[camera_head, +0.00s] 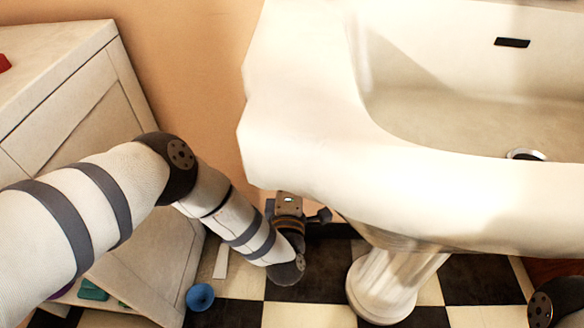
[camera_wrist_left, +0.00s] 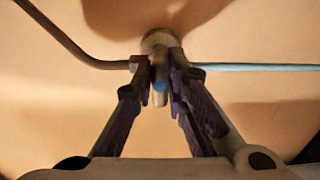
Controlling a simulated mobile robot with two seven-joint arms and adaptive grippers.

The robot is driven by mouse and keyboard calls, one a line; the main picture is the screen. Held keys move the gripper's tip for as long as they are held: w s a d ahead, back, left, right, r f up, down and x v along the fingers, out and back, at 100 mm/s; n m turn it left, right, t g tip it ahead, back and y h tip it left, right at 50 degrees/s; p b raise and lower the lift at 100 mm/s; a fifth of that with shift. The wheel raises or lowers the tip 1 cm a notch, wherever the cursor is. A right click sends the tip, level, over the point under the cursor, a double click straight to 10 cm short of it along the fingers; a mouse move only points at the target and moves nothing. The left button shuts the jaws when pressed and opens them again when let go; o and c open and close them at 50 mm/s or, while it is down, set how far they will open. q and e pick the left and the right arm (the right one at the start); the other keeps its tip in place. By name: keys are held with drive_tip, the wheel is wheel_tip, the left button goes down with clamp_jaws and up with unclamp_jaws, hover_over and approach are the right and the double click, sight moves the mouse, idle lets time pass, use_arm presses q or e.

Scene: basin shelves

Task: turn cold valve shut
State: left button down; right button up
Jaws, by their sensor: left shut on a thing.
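In the left wrist view the cold valve (camera_wrist_left: 160,76) sits on the wall, with a small handle showing some blue. A blue pipe (camera_wrist_left: 262,67) runs from it to the right and a grey pipe (camera_wrist_left: 85,55) to the left. My left gripper (camera_wrist_left: 161,92) is shut on the valve handle, one finger on each side. In the head view my left arm reaches down under the basin (camera_head: 300,90); the fingertips and the valve are hidden there. My right gripper is not in view.
The basin's pedestal (camera_head: 385,285) stands on the checkered floor, right of my left wrist. A white cabinet (camera_head: 75,100) stands at the left, with a red thing (camera_head: 4,63) on top. A blue round object (camera_head: 200,297) lies on the floor near the cabinet.

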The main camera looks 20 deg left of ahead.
use_arm(q)
drive_tip(key=shift+f, duration=0.1)
drive_tip(key=c, duration=1.6)
unclamp_jaws()
drive_tip(key=v, duration=0.7)
drive_tip(key=shift+s, duration=0.3)
